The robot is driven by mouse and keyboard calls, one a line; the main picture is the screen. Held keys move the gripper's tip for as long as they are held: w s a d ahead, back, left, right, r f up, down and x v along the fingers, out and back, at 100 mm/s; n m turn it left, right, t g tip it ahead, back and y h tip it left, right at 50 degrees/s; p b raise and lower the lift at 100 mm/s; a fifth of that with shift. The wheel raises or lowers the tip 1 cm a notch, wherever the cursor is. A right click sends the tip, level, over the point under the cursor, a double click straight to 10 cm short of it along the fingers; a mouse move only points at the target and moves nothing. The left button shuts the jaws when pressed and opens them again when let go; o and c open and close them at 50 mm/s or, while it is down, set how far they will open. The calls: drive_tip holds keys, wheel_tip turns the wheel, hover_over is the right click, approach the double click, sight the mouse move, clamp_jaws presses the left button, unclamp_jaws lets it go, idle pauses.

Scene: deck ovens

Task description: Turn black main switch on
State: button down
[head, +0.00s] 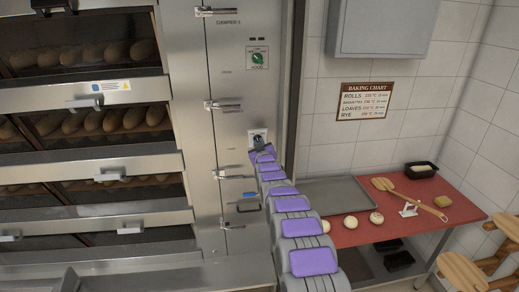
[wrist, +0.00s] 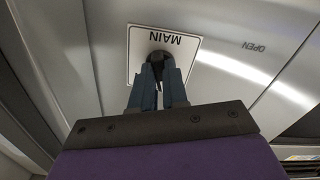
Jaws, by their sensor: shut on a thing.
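The black main switch (wrist: 160,57) sits on a white plate marked MAIN (wrist: 186,47), which appears upside down in the wrist view. My gripper (wrist: 158,72) is at the switch, its two fingers closed around the black knob. The fingers hide much of the knob, so I cannot tell which way it is turned. In the head view the plate (head: 257,133) shows on the steel oven panel, with my gripper (head: 257,145) against its lower part and my arm reaching up from below.
The deck oven (head: 120,170) with several loaves stands to the left. A green round control (head: 257,58) is higher on the same panel, and a blue-marked handle (head: 248,196) lies below. A red worktop (head: 350,236) with a tray and dough balls is to the right.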

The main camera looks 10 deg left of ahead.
drive_tip(key=shift+a+f+m+b, duration=0.15)
drive_tip(key=shift+m+b, duration=1.75)
drive_tip(key=shift+m, duration=1.3)
drive_tip(key=shift+a+f+m+b, duration=0.15)
drive_tip(key=shift+m+b, duration=1.75)
drive_tip(key=shift+m, duration=1.3)
drive_tip(key=shift+d, duration=0.1)
drive_tip(key=c, duration=1.1)
unclamp_jaws()
drive_tip(key=shift+r, duration=0.1)
drive_tip(key=shift+c, duration=0.2)
drive_tip(key=shift+r, duration=0.1)
drive_tip(key=shift+d, duration=0.15)
